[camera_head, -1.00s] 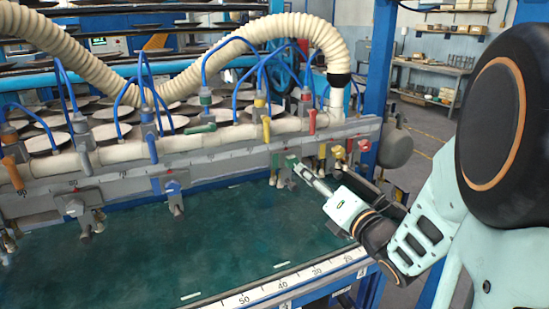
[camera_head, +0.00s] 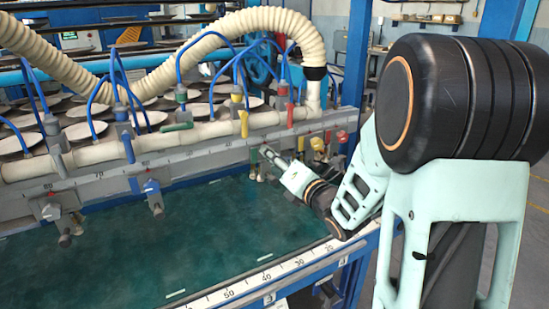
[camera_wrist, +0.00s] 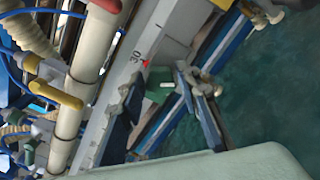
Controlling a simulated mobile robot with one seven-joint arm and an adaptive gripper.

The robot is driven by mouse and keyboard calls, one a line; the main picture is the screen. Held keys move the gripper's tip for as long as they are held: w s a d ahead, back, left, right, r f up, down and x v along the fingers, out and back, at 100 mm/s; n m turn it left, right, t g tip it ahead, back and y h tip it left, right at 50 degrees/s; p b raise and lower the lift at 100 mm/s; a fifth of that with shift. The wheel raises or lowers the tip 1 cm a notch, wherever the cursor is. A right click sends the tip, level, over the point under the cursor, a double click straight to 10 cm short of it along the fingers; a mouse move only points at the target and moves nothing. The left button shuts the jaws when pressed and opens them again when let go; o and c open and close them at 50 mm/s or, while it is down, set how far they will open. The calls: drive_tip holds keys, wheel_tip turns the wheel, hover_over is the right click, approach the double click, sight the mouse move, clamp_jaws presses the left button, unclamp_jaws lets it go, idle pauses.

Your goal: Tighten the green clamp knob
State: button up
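The green clamp knob (camera_head: 254,157) sits on the front of the grey rail, partly hidden in the head view by my gripper's tip. It shows as a green block beside the red mark near the number 30 in the wrist view (camera_wrist: 159,86). My gripper (camera_head: 268,154) reaches it from the right. In the wrist view my gripper (camera_wrist: 166,98) has two dark fingers apart, one on each side of the green knob. Whether either finger touches the knob cannot be told.
A blue clamp (camera_head: 152,188) is further left. Valve handles and blue hoses rise above the rail. The green bench surface (camera_head: 150,255) below is clear.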

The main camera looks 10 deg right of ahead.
drive_tip(key=c, duration=0.7)
